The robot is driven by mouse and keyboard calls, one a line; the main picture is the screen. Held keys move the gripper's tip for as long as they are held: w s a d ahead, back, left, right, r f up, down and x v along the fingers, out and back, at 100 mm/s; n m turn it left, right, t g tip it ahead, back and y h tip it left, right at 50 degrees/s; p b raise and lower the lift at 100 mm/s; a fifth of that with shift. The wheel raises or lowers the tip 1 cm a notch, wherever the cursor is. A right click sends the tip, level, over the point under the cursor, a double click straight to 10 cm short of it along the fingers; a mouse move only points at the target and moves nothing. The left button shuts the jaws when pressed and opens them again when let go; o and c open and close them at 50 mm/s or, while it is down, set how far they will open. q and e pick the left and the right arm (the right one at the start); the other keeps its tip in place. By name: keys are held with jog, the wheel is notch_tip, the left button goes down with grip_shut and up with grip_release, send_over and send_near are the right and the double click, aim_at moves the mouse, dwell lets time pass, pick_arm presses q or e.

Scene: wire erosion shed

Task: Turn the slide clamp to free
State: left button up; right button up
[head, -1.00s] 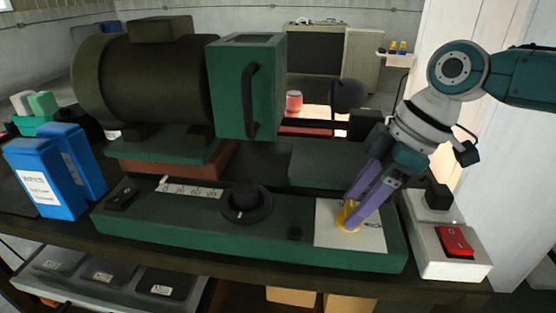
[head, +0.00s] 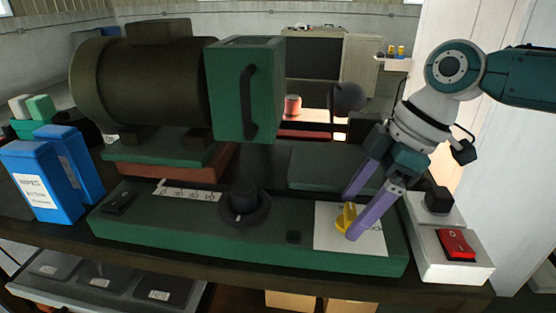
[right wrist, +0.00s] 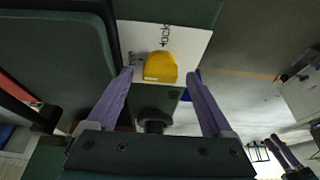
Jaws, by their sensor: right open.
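The slide clamp is a yellow knob (head: 346,217) on a white label plate (head: 373,240) at the right end of the green machine base. In the right wrist view the yellow knob (right wrist: 160,66) lies on the plate, with the word "lock" above it and partly hidden lettering at lower left. Which word the knob points to I cannot tell. My right gripper (head: 350,218) is open, its two purple fingers spread on either side of the knob. The right wrist view shows gaps between fingertips (right wrist: 161,75) and knob.
A white switch box with a red rocker (head: 457,243) stands close right of the base. A black dial (head: 244,203) sits mid-base. The green housing with a black handle (head: 250,104) rises behind. Blue boxes (head: 37,180) stand at left.

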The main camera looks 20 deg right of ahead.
jog(key=v, duration=1)
jog(key=shift+s, duration=0.1)
dwell(0.3)
